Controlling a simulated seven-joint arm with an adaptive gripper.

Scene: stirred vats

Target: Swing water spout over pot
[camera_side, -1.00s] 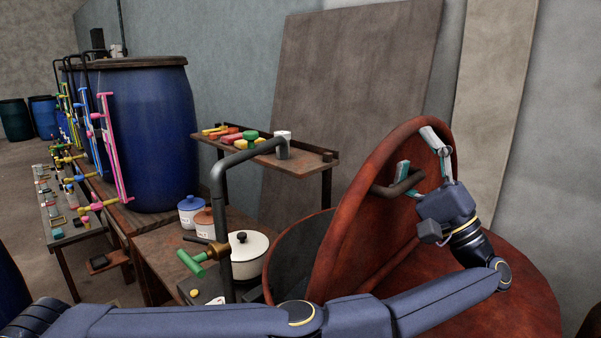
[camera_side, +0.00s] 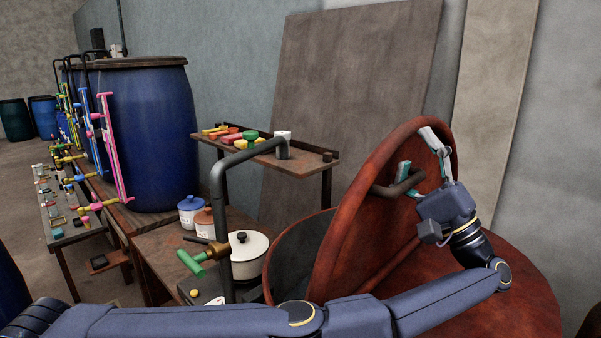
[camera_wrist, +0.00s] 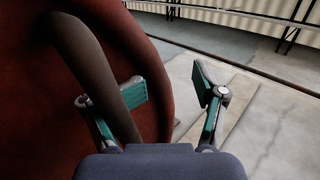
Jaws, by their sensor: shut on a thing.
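The water spout (camera_side: 222,200) is a dark grey pipe that rises and bends over to the right. A brass valve with a green handle (camera_side: 190,262) sits on its lower part. A white pot (camera_side: 250,258) with a black-knobbed lid stands beside the pipe on the low bench. My gripper (camera_side: 419,156) is far to the right of both, at a big red-brown lid (camera_side: 345,230) standing tilted up. Its fingers are wide apart around the lid's edge and dark handle (camera_side: 400,187). In the wrist view the handle (camera_wrist: 90,75) crosses the left finger; the exact contact is hidden.
A shelf (camera_side: 315,160) with coloured valve parts stands behind the spout. A big blue barrel (camera_side: 150,135) is at the left. The large red-brown vessel (camera_side: 520,300) fills the lower right, beneath my arm.

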